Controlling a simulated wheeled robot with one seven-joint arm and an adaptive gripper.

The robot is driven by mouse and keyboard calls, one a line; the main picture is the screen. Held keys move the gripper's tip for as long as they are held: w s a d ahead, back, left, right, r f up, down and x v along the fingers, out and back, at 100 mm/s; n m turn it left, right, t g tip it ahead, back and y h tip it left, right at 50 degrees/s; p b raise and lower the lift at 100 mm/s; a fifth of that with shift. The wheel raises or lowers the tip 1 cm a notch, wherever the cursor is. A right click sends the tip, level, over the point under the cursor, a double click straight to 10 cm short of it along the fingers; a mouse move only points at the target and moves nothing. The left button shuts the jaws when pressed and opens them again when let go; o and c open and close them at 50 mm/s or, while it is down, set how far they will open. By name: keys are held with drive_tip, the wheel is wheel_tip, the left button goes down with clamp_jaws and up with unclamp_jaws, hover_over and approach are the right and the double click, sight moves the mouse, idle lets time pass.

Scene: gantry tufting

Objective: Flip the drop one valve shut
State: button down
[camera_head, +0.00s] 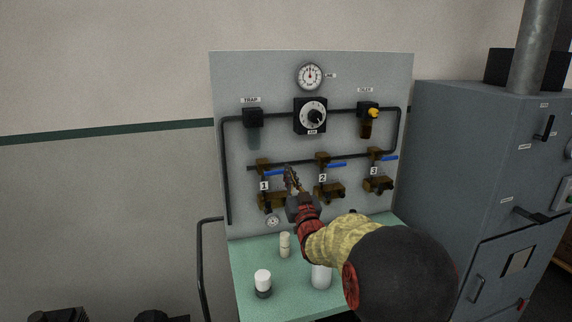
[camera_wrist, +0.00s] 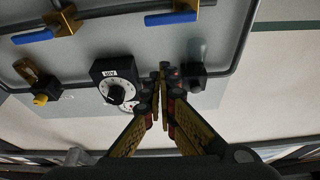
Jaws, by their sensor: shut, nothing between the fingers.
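The drop one valve sits on the grey panel above the label 1, with a brass body (camera_head: 263,165) and a blue lever (camera_head: 274,173). The lever lies about level and points right. In the wrist view, which shows the panel upside down, this lever (camera_wrist: 170,18) appears to be the one at the top edge. My gripper (camera_head: 288,170) is shut and empty, its tips near the lever's right end in the head view. The wrist view shows the closed fingertips (camera_wrist: 161,72) together, apart from the lever in the picture. Whether they touch it cannot be told.
Levers for drop two (camera_head: 337,165) and drop three (camera_head: 390,158) stand to the right, also about level. A dial (camera_head: 311,116) and pressure gauge (camera_head: 309,76) are above. White-capped bottles (camera_head: 263,279) stand on the green bench top (camera_head: 243,254). A grey cabinet (camera_head: 470,150) is at right.

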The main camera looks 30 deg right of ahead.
drive_tip(key=shift+v, duration=0.95)
drive_tip(key=shift+f, duration=0.15)
